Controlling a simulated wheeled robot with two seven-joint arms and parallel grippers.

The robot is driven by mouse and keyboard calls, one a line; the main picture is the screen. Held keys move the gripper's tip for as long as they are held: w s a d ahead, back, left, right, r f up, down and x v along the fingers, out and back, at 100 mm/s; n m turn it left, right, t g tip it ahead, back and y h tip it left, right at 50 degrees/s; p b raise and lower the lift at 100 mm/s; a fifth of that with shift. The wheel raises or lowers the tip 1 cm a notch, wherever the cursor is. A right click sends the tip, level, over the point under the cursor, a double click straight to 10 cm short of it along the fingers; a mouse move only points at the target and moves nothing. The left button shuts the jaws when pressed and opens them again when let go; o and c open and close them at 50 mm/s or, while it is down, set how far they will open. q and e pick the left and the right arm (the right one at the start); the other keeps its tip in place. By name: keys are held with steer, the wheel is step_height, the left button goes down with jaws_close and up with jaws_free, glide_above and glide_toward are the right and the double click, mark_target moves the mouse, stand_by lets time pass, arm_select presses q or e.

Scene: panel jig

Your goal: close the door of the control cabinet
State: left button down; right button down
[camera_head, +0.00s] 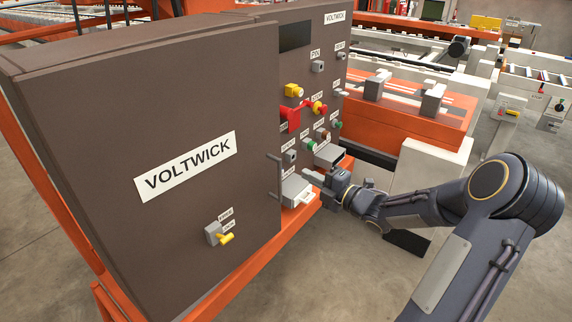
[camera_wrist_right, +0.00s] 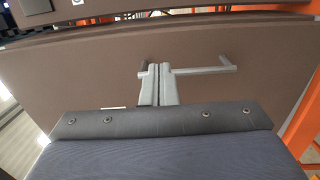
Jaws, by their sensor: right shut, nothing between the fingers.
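The control cabinet's brown door (camera_head: 130,110) fills the left of the head view, with a VOLTWICK label and a latch with a yellow lever (camera_head: 225,238). A grey bar handle (camera_head: 274,170) stands out near its right edge. In the right wrist view a brown panel shows with a grey bar handle (camera_wrist_right: 205,71). My right gripper (camera_head: 318,178) is close to the right of the door's handle edge, fingers together and empty. In the wrist view its fingertips (camera_wrist_right: 156,68) overlap the bar; contact cannot be told. How far the door stands open is unclear. My left gripper is out of view.
Right of the door, a brown control panel (camera_head: 330,75) carries buttons, a red switch and grey boxes. An orange frame (camera_head: 235,275) runs below. An orange platform with grey blocks (camera_head: 415,105) and machinery stand behind. Grey floor (camera_head: 330,270) is free in front.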

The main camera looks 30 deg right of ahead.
steer(key=x, duration=0.9)
steer(key=shift+w+p, duration=0.2)
steer(key=shift+p, duration=0.2)
steer(key=shift+f, duration=0.1)
